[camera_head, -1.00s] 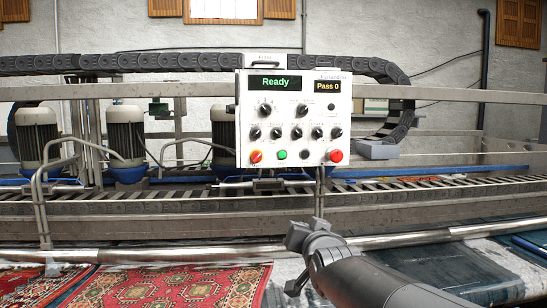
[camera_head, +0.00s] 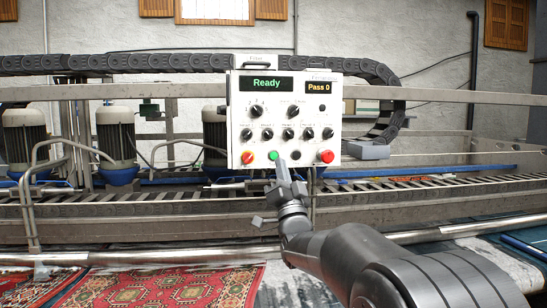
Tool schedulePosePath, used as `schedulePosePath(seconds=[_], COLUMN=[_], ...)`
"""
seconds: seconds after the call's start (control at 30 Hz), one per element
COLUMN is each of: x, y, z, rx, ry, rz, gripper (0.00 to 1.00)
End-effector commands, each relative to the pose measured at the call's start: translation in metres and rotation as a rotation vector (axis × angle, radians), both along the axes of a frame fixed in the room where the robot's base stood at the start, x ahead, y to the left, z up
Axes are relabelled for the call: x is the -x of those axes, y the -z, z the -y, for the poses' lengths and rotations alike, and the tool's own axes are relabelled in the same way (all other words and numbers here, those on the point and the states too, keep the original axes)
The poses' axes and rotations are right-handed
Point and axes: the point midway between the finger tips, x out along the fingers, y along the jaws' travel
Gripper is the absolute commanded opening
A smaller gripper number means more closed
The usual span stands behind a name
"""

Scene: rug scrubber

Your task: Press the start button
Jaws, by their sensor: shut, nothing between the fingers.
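The white control panel (camera_head: 234,130) hangs on the machine frame, with a screen (camera_head: 272,85) reading "Ready" and a smaller display (camera_head: 318,87) reading "Pass 0". A green button (camera_head: 273,155), which looks like the start button, sits in the bottom row, its right side close to my fingertips in the picture. My gripper (camera_head: 282,166) is shut and empty, pointing up at the panel just below and right of the green button. I cannot tell whether it touches the button.
In the same row are an orange-red knob (camera_head: 247,157), a dark button (camera_head: 296,156) and a large red button (camera_head: 326,157). Several dark knobs sit above. A metal roller bar (camera_head: 180,253) and patterned rugs (camera_head: 170,285) lie below the panel.

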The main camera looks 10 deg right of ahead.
Motion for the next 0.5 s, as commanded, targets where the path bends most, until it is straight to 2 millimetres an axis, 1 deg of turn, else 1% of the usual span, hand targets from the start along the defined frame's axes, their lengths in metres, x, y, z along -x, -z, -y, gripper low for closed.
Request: schedulePosePath(seconds=[0.33,0.5], x=[-0.001,-0.012], y=[0.0,0.0], z=[0.0,0.0], rx=[0.0,0.0], ry=[0.0,0.0], rz=[0.001,0.0], gripper=[0.0,0.0])
